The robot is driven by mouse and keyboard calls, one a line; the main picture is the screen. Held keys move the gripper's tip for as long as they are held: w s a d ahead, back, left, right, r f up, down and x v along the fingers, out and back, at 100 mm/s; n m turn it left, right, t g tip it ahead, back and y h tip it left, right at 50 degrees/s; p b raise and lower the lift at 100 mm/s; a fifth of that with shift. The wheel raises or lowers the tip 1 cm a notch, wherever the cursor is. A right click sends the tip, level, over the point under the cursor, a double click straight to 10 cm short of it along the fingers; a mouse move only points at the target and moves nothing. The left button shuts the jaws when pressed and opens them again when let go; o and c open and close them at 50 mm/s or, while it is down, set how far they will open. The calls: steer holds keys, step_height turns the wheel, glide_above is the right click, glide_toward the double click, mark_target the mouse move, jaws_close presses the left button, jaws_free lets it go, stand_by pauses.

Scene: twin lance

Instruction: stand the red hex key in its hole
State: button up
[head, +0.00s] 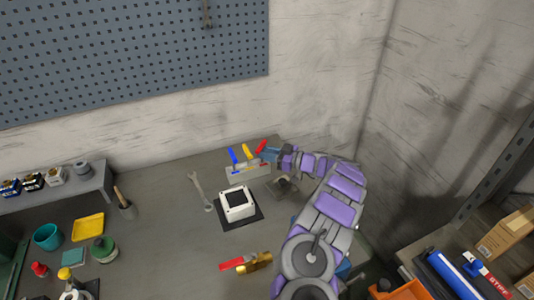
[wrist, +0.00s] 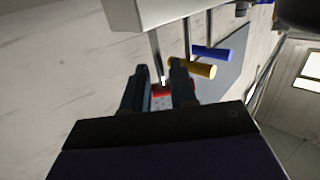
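The red hex key (head: 261,146) is at the right end of the pale holder block (head: 240,173). My gripper (head: 268,156) reaches it from the right. In the wrist view, my gripper (wrist: 160,88) has its two dark fingers on either side of the red handle (wrist: 161,91) and looks shut on it. The red key's thin shaft runs toward the block (wrist: 180,10); whether its tip is in a hole is hidden. The yellow key (wrist: 197,69) and blue key (wrist: 211,53) stand in the block beside it. In the head view they are the yellow key (head: 247,151) and blue key (head: 232,155).
A white square box (head: 237,204) on a dark mat sits in front of the block. A wrench (head: 200,190) lies to its left. A hammer (head: 246,262) lies nearer. The wall (head: 320,90) rises behind the block. Cups and a yellow tray (head: 88,226) are at left.

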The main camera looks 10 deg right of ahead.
steer(key=shift+o, duration=0.7)
steer(key=shift+f, duration=0.15)
steer(key=shift+s+d, duration=0.15)
steer(key=p+v, duration=0.2)
steer(key=v, duration=1.5)
steer(key=shift+p, duration=0.4)
